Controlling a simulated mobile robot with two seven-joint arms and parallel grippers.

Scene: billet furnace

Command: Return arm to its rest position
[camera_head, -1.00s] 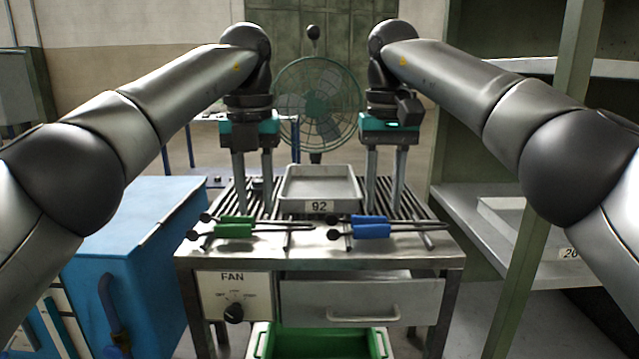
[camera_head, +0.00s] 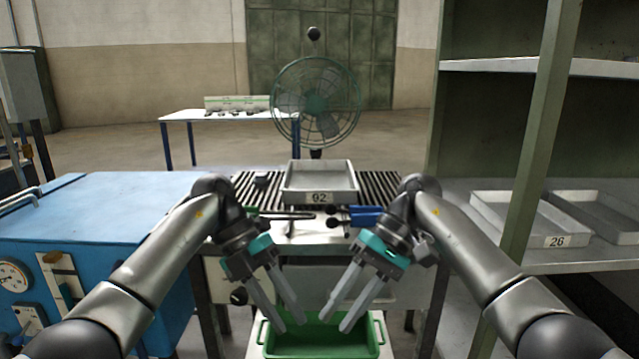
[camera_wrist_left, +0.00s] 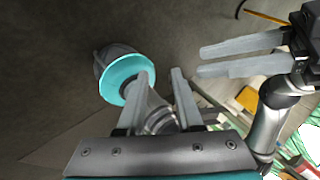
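My left gripper (camera_head: 291,326) hangs low in front of the table, tilted down and inward. Its two grey fingers stand apart with nothing between them. They also show apart and empty in the left wrist view (camera_wrist_left: 155,85). My right gripper (camera_head: 335,324) hangs beside it, mirrored, its fingers apart and empty. The right gripper's fingers also show in the left wrist view (camera_wrist_left: 215,58). In the head view, both sets of fingertips overlap the green crate (camera_head: 320,347); their height over it is hard to tell. Both arms are bent and partly cover the table front.
A grey tray marked 92 (camera_head: 319,197) sits on the slatted table. A blue-handled tool (camera_head: 366,217) lies in front, partly hidden; the green-handled one is mostly hidden. A blue cabinet (camera_head: 110,215) stands left. A shelf with grey trays (camera_head: 567,241) stands right. A fan (camera_head: 316,103) stands behind.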

